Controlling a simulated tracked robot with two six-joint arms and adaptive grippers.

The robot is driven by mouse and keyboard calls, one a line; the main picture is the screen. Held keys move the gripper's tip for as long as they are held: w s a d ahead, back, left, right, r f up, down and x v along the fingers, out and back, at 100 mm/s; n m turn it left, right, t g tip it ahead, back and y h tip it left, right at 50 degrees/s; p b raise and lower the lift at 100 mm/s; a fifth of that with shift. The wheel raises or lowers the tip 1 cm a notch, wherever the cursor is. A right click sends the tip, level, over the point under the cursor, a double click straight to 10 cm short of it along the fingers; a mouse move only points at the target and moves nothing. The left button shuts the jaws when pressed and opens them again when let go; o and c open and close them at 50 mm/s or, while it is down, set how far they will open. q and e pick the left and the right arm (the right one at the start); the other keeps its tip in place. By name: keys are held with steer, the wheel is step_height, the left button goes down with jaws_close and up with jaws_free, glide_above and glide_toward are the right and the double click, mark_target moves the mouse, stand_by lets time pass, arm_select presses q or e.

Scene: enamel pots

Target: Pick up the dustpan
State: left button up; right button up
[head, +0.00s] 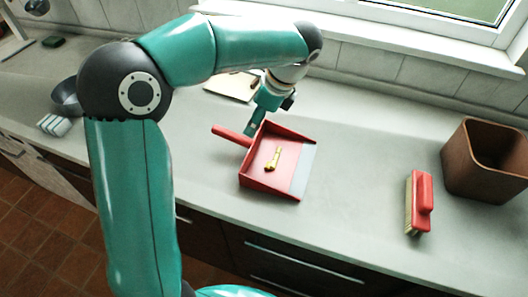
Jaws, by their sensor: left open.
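A red dustpan (256,180) lies on the grey counter near the middle of the head view. Its red handle (232,134) points to the upper left, and its grey lip is on the right. A small yellow object (273,159) lies in the pan. My left gripper (251,128) is open, with its fingers pointing down close to where the handle meets the pan. I cannot tell whether the fingers touch the handle. My right gripper is not in view.
A red brush (419,203) and a brown bin (487,160) stand on the counter at the right. A dark bowl (66,97) and a striped cloth (54,124) are at the left. A flat board (232,86) lies behind the gripper.

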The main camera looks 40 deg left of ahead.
mark_target(244, 139)
arm_select(q)
steer(key=x, duration=0.5)
steer(key=shift+a+f, duration=0.15)
steer(key=shift+f, duration=0.2)
steer(key=shift+x, duration=2.55)
steer(key=shift+w+a+r, duration=0.1)
steer(key=shift+w, duration=0.05)
jaws_close()
